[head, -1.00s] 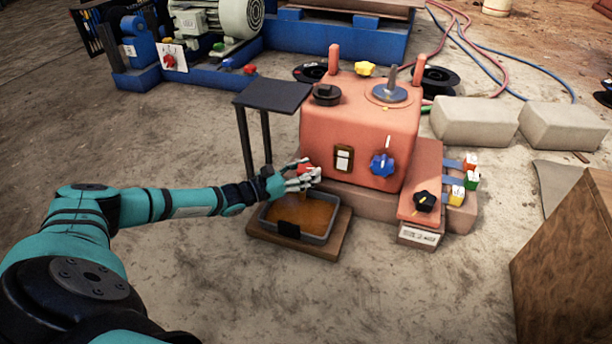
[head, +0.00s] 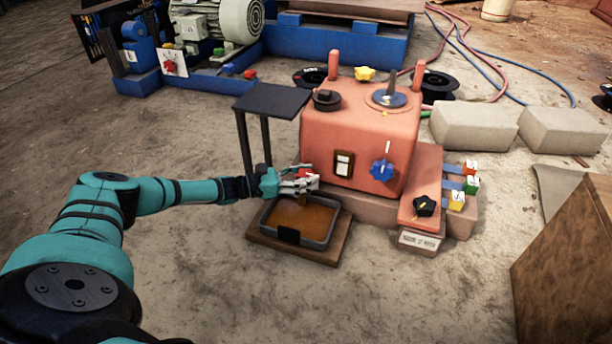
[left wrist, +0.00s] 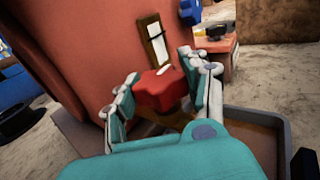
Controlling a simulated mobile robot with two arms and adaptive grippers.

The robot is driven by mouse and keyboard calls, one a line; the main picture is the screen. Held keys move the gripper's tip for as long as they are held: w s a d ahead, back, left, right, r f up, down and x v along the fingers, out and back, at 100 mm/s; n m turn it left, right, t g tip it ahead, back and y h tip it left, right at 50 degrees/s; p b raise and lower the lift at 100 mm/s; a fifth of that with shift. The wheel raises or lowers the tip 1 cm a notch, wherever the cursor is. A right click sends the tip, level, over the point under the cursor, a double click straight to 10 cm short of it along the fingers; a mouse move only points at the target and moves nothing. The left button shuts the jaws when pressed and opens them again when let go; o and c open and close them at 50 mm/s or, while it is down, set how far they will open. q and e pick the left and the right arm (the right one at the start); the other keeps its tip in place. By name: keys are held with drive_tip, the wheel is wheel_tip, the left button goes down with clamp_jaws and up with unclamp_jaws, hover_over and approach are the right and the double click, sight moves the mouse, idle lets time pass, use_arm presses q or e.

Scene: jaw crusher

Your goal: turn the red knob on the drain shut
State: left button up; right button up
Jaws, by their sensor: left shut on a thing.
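The red knob (left wrist: 160,90) sits low on the side of the salmon-red crusher housing (head: 352,135), above the drain tray. My left gripper (head: 303,180) reaches it from the left. In the left wrist view the left gripper (left wrist: 163,85) has one finger on each side of the knob and is shut on it. A white mark shows on the knob's top edge there. In the head view the fingers hide much of the knob. The drain itself is mostly hidden. My right gripper is not in view.
A tray of brown liquid (head: 289,240) stands on a wooden board below the gripper. A black stand (head: 272,97) rises just behind the forearm. The housing also carries a blue knob (head: 382,170) and a switch (head: 344,164). Open floor lies in front.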

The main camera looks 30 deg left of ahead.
use_arm(q)
drive_tip(key=o, duration=1.2)
drive_tip(key=v, duration=1.2)
drive_tip(key=shift+w, duration=0.1)
